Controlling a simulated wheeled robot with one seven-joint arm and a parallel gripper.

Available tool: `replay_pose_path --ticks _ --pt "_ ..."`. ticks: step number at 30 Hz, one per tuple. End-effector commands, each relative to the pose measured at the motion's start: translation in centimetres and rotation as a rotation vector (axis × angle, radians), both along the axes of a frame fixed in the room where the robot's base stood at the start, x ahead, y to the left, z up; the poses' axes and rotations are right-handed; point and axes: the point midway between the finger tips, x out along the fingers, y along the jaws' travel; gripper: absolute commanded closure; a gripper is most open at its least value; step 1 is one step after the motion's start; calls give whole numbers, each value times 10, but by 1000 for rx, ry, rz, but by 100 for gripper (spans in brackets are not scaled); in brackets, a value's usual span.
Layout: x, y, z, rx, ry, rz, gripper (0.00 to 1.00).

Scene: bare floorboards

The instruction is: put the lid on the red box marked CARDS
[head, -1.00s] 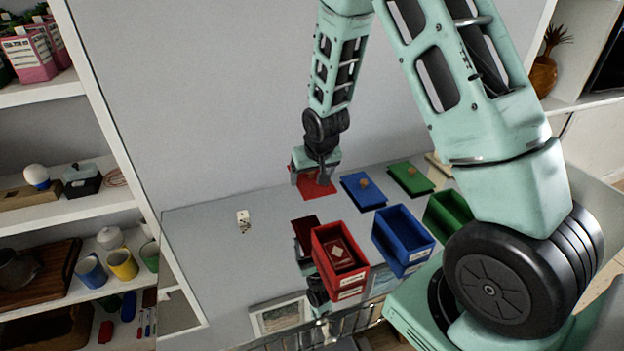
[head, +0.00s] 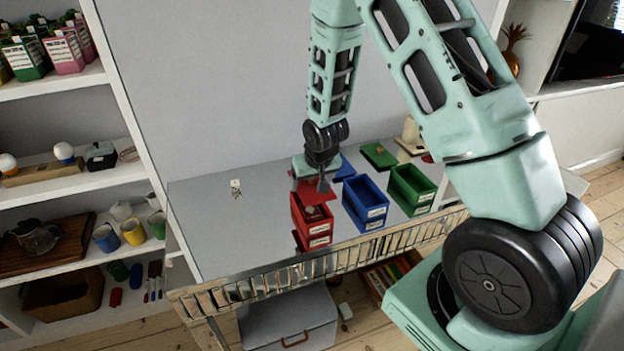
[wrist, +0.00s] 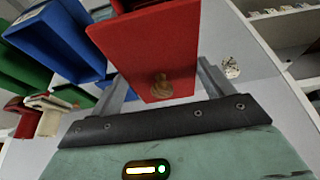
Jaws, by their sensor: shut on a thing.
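The red lid (head: 314,197) is held by my gripper (head: 322,184), which also shows in the wrist view (wrist: 162,88). There the red lid (wrist: 140,42) fills the space between the two fingers, with its brown knob towards me. The red box (head: 312,226), with pale labels on its front, stands just below the lid in the head view. The lid overlaps the rear of its opening, and the front of the opening still shows. I cannot tell whether the lid touches the box. The label text is too small to read.
An open blue box (head: 366,203) and an open green box (head: 413,190) stand right of the red one. A blue lid (head: 346,168) and a green lid (head: 379,155) lie behind them. A small white item (head: 236,189) is at left, where the tabletop (head: 240,235) is clear.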

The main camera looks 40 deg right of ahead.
Motion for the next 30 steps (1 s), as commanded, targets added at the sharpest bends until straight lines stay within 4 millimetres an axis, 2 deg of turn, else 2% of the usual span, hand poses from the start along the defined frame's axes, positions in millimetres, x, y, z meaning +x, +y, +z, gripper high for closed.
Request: replay_pose_path --ticks 10,24,30 --pt "0 0 -8 0 0 0 42" --pt "0 0 -49 0 0 0 42" --pt "0 0 -58 0 0 0 42"
